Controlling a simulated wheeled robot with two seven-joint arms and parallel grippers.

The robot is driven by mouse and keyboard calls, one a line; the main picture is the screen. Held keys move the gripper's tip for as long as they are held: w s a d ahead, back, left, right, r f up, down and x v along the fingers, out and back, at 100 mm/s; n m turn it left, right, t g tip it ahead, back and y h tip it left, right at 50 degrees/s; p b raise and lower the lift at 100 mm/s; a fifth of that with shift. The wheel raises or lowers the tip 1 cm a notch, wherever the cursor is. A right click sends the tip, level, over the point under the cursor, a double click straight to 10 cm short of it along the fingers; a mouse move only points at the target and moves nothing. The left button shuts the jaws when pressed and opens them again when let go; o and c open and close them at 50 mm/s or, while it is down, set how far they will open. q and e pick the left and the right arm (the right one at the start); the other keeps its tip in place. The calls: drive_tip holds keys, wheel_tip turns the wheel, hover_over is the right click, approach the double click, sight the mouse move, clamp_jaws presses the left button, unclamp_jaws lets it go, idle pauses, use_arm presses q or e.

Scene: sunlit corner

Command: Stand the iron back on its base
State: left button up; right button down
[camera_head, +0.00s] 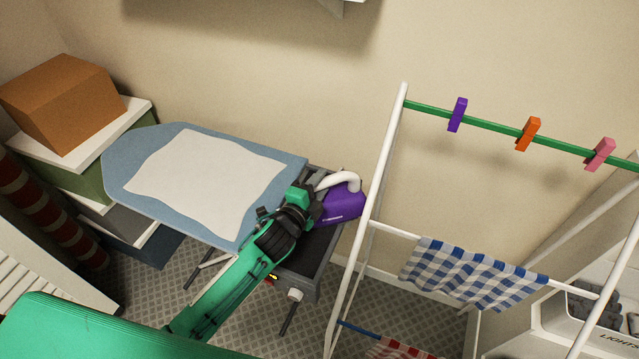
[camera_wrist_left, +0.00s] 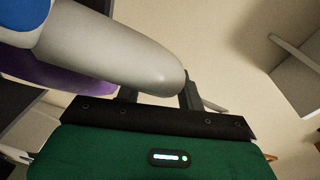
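The iron has a purple body (camera_head: 341,207) and a thick white handle (camera_head: 340,179). It is on the dark rest (camera_head: 329,250) at the right end of the ironing board. My left gripper (camera_head: 315,186) is right at the left end of the handle. In the left wrist view, the blunt end of the white handle (camera_wrist_left: 150,75) covers part of the left finger and reaches close to the right finger. The two fingers (camera_wrist_left: 160,98) stand apart, and I see no clear hold on the handle. Their tips are partly hidden. My right gripper is not in view.
The blue ironing board (camera_head: 131,180) with a white cloth (camera_head: 205,175) is left of the iron. A white drying rack (camera_head: 384,165) stands close on the right, with pegs and a checked towel (camera_head: 470,272). Stacked boxes (camera_head: 65,100) stand at the left.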

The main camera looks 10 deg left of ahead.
use_arm(q)
drive_tip(key=shift+o, duration=0.5)
drive_tip(key=shift+r, duration=0.1)
drive_tip(key=b+v, duration=0.3)
drive_tip(key=v, duration=0.9)
